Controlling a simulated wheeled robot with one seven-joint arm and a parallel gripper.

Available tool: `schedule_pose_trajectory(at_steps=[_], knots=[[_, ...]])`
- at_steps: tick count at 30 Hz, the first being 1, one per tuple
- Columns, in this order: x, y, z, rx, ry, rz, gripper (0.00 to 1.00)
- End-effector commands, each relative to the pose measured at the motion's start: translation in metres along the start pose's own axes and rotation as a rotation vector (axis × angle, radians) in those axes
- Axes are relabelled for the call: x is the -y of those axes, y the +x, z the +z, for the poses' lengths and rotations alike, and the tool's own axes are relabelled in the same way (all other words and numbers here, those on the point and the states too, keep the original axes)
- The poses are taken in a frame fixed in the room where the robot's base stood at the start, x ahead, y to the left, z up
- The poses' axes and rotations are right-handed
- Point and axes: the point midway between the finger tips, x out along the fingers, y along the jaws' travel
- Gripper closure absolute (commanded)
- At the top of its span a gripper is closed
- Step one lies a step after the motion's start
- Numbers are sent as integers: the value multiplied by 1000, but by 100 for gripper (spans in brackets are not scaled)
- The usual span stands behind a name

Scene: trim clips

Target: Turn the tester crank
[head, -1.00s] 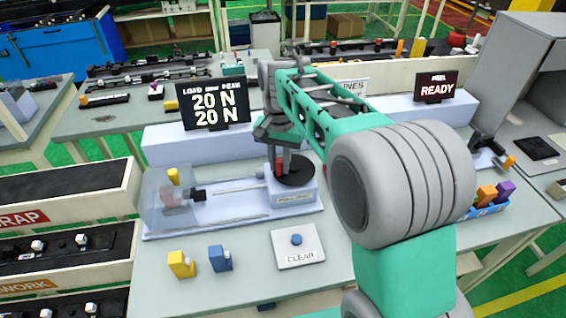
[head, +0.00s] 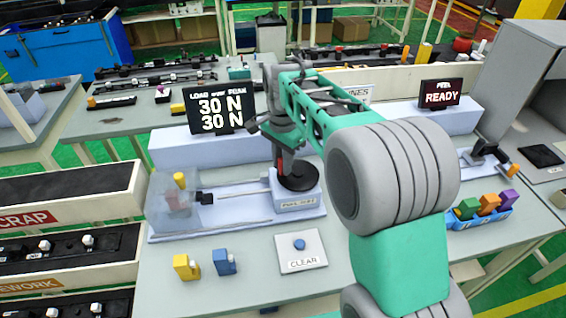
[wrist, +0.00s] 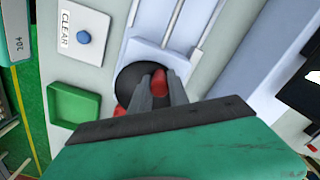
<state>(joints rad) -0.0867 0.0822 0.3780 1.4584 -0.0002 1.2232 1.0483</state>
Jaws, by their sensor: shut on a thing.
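The tester (head: 240,222) is a pale blue bench unit with a black round crank disc (head: 299,177) at its right end. The crank's red handle (head: 281,167) shows at the disc's left edge. My gripper (head: 283,150) reaches down onto the handle from above. In the wrist view my gripper (wrist: 154,84) is shut on the red handle (wrist: 159,80), over the black disc (wrist: 128,76). The load display (head: 221,111) reads 30 N on both lines. A yellow clip (head: 180,181) stands at the tester's left end behind a clear guard (head: 168,208).
A CLEAR button pad (head: 300,252) lies in front of the tester. A yellow clip (head: 185,267) and a blue clip (head: 224,261) stand to its left. A second display (head: 440,94) reads READY. A blue rack (head: 480,217) holds several coloured clips at right.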

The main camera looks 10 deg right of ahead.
Motion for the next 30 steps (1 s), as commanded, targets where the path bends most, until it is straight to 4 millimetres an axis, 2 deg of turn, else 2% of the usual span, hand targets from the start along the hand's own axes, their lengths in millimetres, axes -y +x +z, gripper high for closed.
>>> schedule_pose_trajectory(at_steps=[7,8,15,24,26,30], knots=[[0,-1,-1,-2,0,-3,100],[0,-1,-1,-2,0,-3,78],[0,0,0,-1,-1,-1,58],[0,-3,0,-1,-2,-1,57],[1,-10,0,-2,-2,-3,57],[1,-37,-1,-3,-1,-5,57]])
